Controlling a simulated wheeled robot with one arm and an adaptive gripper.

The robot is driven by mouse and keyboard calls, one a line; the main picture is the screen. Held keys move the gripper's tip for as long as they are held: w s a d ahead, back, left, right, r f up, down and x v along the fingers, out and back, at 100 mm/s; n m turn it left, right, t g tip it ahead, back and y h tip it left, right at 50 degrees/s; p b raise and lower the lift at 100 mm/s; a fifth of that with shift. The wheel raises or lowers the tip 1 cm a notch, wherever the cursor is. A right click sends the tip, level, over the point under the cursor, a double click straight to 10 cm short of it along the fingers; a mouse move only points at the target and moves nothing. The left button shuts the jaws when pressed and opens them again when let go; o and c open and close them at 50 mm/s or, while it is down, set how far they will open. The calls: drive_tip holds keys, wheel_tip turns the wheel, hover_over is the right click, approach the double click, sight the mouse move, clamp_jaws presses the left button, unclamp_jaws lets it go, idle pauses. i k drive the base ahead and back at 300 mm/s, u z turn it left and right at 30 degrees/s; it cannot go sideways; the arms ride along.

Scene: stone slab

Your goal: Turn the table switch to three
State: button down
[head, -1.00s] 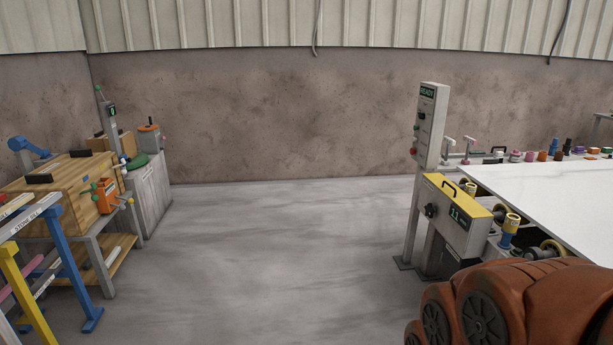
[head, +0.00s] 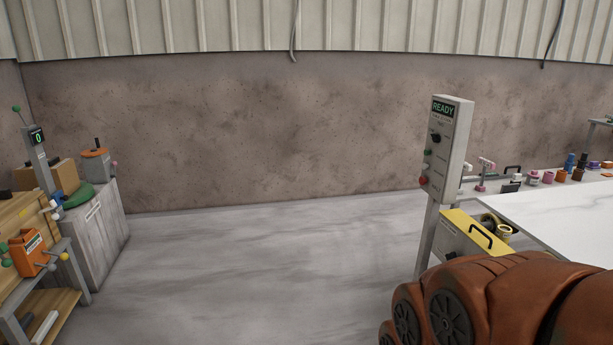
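A grey control post (head: 450,150) stands at the right, by the near left corner of the slab table. Its upper panel has a lit green READY display (head: 443,108), a black rotary knob (head: 436,138), a green button (head: 428,153) and a red button (head: 423,181). The markings around the knob are too small to read, so its setting cannot be told. A yellow-topped box (head: 472,229) with a black handle sits at the table's end, partly hidden by my arm. My rust-brown arm fills the lower right. My gripper is out of view.
The white slab (head: 560,215) lies at the right, with several small bottles and pots (head: 548,177) behind it. At the left stand a wooden workbench (head: 20,215) and a grey cabinet (head: 98,225). The concrete floor (head: 250,270) between is clear.

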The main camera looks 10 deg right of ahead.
sight(435, 139)
drive_tip(key=z, duration=0.9)
drive_tip(key=i, duration=0.6)
drive_tip(key=u, duration=0.65)
drive_tip(key=i, duration=0.65)
drive_tip(key=u, duration=0.8)
drive_tip(key=i, duration=1.4)
drive_tip(key=z, duration=0.6)
